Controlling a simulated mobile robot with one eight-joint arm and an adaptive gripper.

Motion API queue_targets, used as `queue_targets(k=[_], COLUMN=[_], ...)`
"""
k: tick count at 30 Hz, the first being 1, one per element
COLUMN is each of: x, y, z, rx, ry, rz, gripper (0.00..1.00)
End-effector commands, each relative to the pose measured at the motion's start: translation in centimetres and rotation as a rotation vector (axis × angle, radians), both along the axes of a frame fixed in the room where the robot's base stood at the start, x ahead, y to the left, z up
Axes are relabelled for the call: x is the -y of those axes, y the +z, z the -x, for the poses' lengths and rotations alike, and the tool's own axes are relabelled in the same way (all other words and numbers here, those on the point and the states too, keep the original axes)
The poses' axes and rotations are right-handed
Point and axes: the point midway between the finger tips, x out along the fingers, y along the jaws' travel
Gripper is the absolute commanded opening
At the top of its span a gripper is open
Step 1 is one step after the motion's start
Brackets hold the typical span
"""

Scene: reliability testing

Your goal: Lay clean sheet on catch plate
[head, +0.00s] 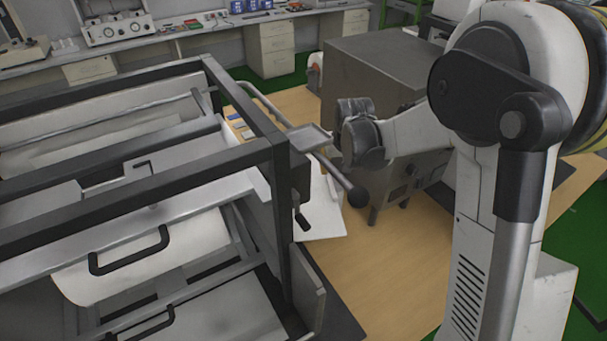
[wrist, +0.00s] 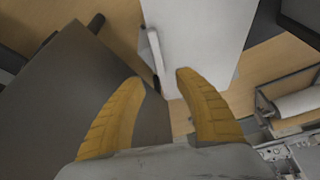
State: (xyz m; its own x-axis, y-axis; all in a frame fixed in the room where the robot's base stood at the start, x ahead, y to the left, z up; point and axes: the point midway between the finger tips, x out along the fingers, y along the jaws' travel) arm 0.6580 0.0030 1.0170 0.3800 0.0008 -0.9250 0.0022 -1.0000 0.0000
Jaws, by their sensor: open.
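My gripper (wrist: 159,80) shows in the wrist view with two yellow fingers spread apart and nothing between them. A large flat white sheet or panel (wrist: 205,30) lies beyond the fingertips, with a pale bar with a dark end at its left edge. In the head view, a white sheet (head: 325,212) lies on the wooden table beside the dark-framed rig, partly hidden by the rig. The rig holds pale plates; a white one with a black handle (head: 195,265) sits low in front. I cannot tell which plate is the catch plate. My fingers are not discernible in the head view.
A grey metal box on legs (head: 370,75) stands behind my wrist. A bar with a black knob (head: 356,196) sticks out from the rig (head: 270,130). The wooden tabletop (head: 390,265) is clear in front of the box. A workbench with instruments (head: 115,30) stands behind.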

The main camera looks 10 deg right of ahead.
Motion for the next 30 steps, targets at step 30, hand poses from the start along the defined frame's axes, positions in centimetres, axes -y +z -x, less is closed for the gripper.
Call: queue_targets(k=[30], x=[0.3], y=[-10.6], z=[-2.9], rx=[0.000], ry=[0.000], rz=[0.000], gripper=[0.40])
